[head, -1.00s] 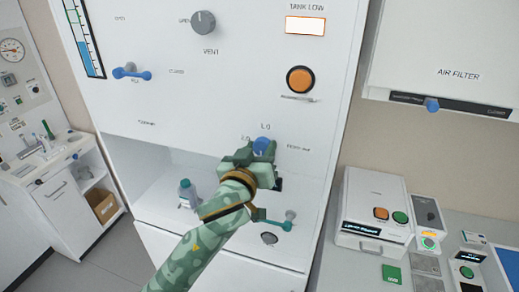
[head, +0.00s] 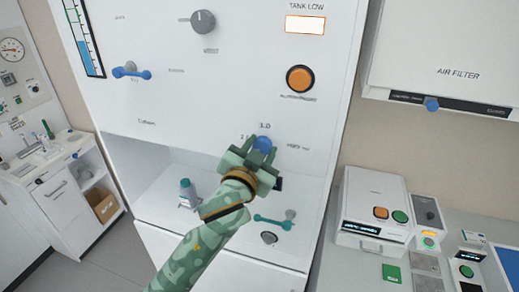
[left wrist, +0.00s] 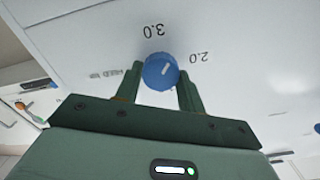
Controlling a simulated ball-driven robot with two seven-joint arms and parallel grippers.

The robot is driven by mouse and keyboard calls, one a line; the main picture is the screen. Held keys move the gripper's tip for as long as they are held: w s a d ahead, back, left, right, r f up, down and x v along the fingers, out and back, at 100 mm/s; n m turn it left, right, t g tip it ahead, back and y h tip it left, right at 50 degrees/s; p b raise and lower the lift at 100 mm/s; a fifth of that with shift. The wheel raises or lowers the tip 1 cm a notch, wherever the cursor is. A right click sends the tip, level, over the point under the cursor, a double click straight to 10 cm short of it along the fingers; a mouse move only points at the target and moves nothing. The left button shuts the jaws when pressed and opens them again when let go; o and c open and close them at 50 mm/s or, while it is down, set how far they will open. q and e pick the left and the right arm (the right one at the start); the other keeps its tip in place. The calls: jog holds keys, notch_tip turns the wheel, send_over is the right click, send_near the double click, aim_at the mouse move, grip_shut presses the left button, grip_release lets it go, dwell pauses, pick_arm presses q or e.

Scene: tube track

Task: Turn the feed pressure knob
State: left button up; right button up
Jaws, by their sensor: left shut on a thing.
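The feed pressure knob (head: 263,143) is a round blue knob on the lower front of the white panel, with number labels around it. In the left wrist view the knob (left wrist: 158,76) shows a short white mark pointing up and right, between the upside-down labels 3.0 and 2.0. My left gripper (head: 261,151) is at the knob, with one green finger on each side of it. In the left wrist view the fingers (left wrist: 162,86) are shut on the knob's sides. My right gripper is in neither view.
An orange button (head: 300,79), a grey vent knob (head: 203,21) and a blue-handled lever (head: 131,72) are higher on the panel.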

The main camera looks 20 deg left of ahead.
pick_arm(q)
jog(key=m, duration=0.3)
jog(key=shift+m, duration=0.4)
jog(key=m, duration=0.3)
jog(key=shift+m, duration=0.3)
jog(key=m, duration=0.4)
jog(key=shift+f+m, duration=0.1)
jog(key=shift+m, duration=0.2)
jog(key=m, duration=0.3)
jog(key=shift+m, duration=0.3)
jog(key=m, duration=1.2)
jog(key=shift+a+m, duration=0.1)
jog(key=shift+m, duration=0.3)
jog(key=o, duration=1)
jog(key=shift+w, duration=0.1)
jog(key=shift+w+f, duration=0.15)
